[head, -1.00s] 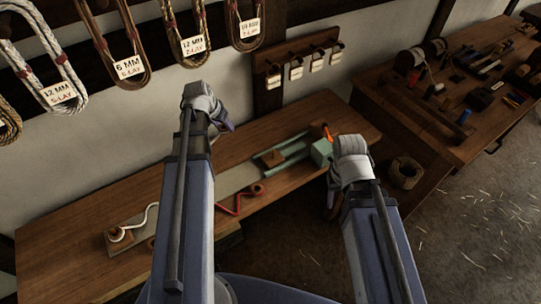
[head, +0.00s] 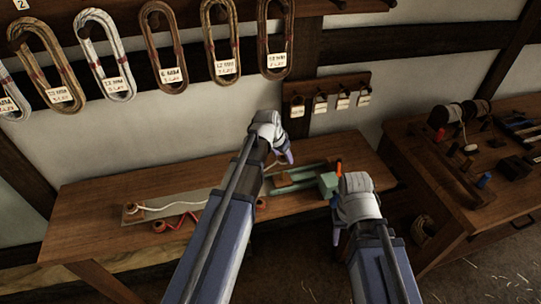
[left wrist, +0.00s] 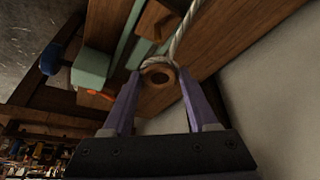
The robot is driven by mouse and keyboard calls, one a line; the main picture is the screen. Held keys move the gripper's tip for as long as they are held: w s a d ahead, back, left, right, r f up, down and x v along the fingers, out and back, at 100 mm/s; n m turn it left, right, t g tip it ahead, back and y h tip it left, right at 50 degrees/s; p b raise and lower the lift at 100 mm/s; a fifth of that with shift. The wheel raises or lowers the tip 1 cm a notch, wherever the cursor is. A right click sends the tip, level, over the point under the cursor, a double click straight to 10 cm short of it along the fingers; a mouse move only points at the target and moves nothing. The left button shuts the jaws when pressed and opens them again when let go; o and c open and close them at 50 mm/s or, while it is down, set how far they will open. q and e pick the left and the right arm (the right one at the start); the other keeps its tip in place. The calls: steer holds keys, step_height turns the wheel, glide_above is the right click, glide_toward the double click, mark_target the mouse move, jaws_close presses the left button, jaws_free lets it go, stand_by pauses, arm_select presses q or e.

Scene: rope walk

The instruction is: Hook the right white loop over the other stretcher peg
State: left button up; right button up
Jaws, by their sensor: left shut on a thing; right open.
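My left gripper (head: 284,155) is above the back of the bench, near the green-barred stretcher (head: 300,177). The white rope (head: 165,207) runs from a wooden peg (head: 131,211) at the bench's left end, behind my left arm, towards this gripper. In the left wrist view the white rope (left wrist: 186,30) bends at the wooden piece; whether it circles it is unclear. My right gripper (head: 343,222) is open at the bench's front right; its fingertips are mostly hidden.
A pale green block (head: 328,184) with an orange part stands at the stretcher's right end. Rope coils hang along the wall. A second table (head: 455,205) with tools is at the right.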

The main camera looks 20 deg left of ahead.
mark_target(282, 173)
arm_select(q)
steer(key=shift+f, duration=0.2)
steer(key=shift+f+b, duration=1.95)
steer(key=shift+b, duration=0.2)
steer(key=shift+f, duration=0.15)
steer(key=shift+f+b, duration=2.5)
steer(key=shift+b, duration=0.2)
steer(key=shift+f, duration=0.15)
steer(key=o, duration=1.4)
